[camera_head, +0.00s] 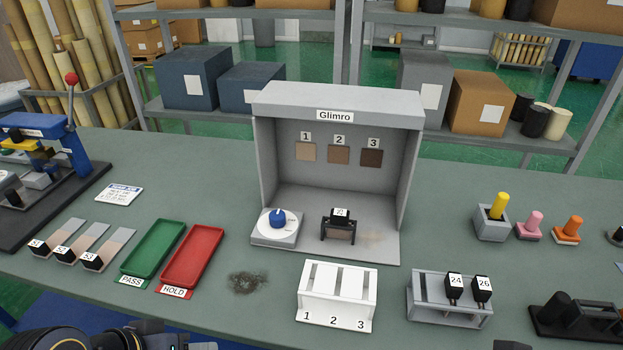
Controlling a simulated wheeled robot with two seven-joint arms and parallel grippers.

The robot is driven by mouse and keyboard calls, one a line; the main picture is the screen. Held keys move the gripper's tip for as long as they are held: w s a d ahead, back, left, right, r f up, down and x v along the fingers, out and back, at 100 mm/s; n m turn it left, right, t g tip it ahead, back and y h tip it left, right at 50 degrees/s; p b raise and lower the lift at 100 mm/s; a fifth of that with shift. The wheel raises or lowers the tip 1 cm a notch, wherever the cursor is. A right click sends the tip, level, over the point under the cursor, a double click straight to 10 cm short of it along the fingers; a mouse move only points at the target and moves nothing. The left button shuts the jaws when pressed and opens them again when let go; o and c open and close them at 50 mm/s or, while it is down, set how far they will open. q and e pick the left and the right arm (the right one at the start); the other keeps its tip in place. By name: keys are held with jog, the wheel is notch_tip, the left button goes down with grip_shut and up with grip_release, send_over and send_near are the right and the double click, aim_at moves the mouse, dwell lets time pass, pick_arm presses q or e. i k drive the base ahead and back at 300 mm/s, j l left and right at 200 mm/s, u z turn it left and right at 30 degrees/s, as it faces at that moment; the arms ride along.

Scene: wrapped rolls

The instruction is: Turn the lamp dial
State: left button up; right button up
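The lamp dial is a blue knob (277,217) on a white round face, on a small grey box (275,238). It sits at the front left corner of the grey light booth (338,106) labelled Glimro. The knob's exact pointing direction is too small to read. My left arm shows only as black parts along the bottom left edge, well short of the dial; its fingertips cannot be made out. My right gripper is not visible. Nothing touches the dial.
A black stand (339,224) with a tagged piece is right of the dial. A white numbered rack (337,295) stands in front of the booth. Green (153,248) and red (192,255) trays lie left. A grey rack (450,296) holds tagged pieces at right.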

aim_at(278, 219)
jog(key=j+u, duration=0.15)
jog(key=u, duration=0.2)
jog(key=i+j+u, duration=0.1)
jog(key=u, duration=0.2)
jog(key=i+j+u, duration=0.1)
jog(key=u, duration=0.25)
